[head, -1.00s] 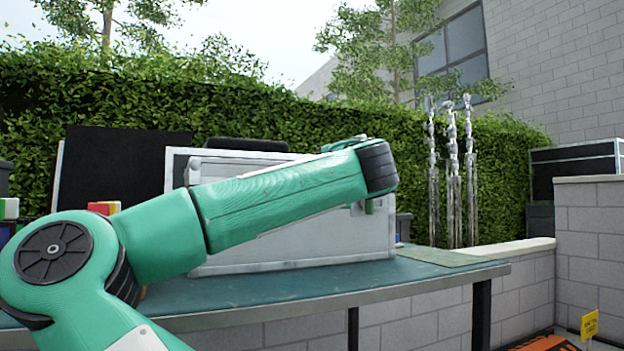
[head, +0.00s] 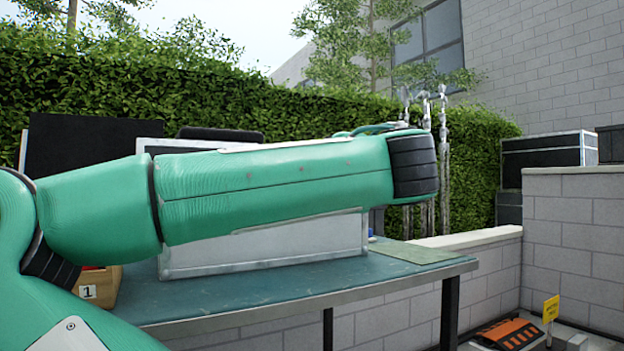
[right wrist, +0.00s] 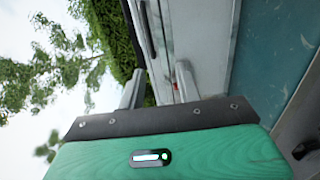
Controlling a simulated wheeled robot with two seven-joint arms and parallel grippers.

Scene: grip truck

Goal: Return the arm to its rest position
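A green arm of mine comes in from the left in the head view and stretches across the picture, ending at a dark ribbed joint. No gripper fingers show at that end in this view. My right gripper (right wrist: 160,88) shows in the right wrist view, with its two grey fingers apart and no object held between them. Beyond the fingers are a silver-grey case and the hedge. In the head view the silver case (head: 290,246) stands on the green-topped table (head: 240,296), partly hidden behind the arm.
A wooden box marked 1 (head: 98,287) is on the table at the left, partly covered by the arm. A low block wall (head: 490,264) stands at the right, with an orange-black ramp (head: 508,333) and yellow sign (head: 551,308) on the ground.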

